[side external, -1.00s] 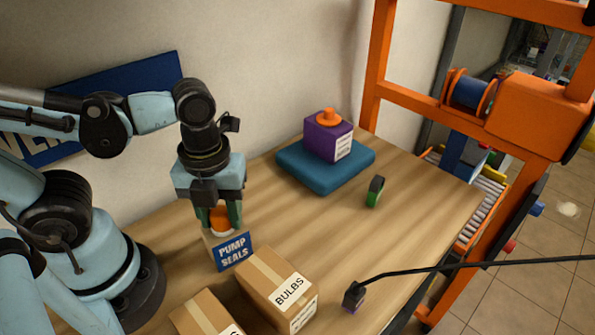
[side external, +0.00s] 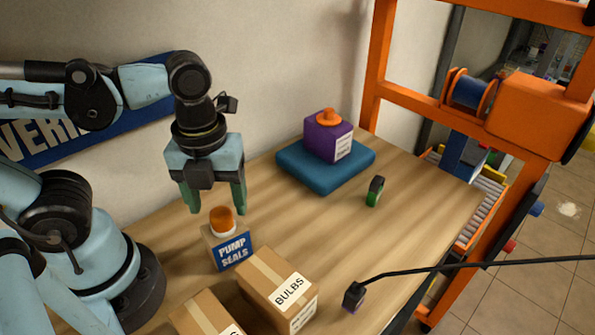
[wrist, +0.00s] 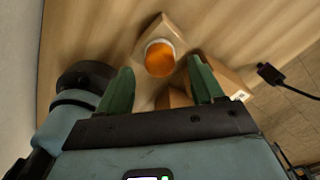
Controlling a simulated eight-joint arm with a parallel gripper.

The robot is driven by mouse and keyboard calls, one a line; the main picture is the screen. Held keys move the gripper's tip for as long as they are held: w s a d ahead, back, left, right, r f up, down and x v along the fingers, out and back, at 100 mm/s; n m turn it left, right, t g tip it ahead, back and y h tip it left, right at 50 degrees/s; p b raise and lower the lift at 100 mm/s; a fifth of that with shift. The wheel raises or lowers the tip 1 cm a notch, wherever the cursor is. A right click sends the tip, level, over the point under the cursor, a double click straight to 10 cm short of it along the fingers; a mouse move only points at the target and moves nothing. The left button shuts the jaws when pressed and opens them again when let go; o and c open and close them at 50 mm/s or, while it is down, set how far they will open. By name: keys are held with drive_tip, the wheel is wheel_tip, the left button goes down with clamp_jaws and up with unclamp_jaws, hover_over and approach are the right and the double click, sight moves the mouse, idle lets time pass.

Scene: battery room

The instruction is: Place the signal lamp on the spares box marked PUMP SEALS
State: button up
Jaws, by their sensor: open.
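The signal lamp (side external: 221,220), an orange dome on a white base, stands upright on the spares box marked PUMP SEALS (side external: 233,252) in the side view. In the wrist view the lamp (wrist: 160,58) sits on top of the box (wrist: 146,45), between and beyond the fingertips. My gripper (side external: 217,211) is open and empty, above the lamp and apart from it. In the wrist view both green fingers of my gripper (wrist: 158,75) are spread wide.
A box marked BULBS (side external: 285,283) and another carton (side external: 203,315) stand in front. A purple container with an orange cap (side external: 328,137) rests on a blue pad (side external: 325,181). A small green and black item (side external: 375,191) lies to the right. The table's middle is clear.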

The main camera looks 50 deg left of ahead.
sight(219, 212)
wheel_tip(219, 212, up, 8)
drive_tip(key=w+a+f+n+t, duration=0.2)
drive_tip(key=w+n, duration=0.3)
drive_tip(key=n, duration=0.8)
drive_tip(key=w+a+f+n+t, duration=0.3)
drive_tip(key=w+n+t, duration=0.2)
drive_tip(key=n, duration=0.9)
drive_tip(key=shift+a+f, duration=0.35)
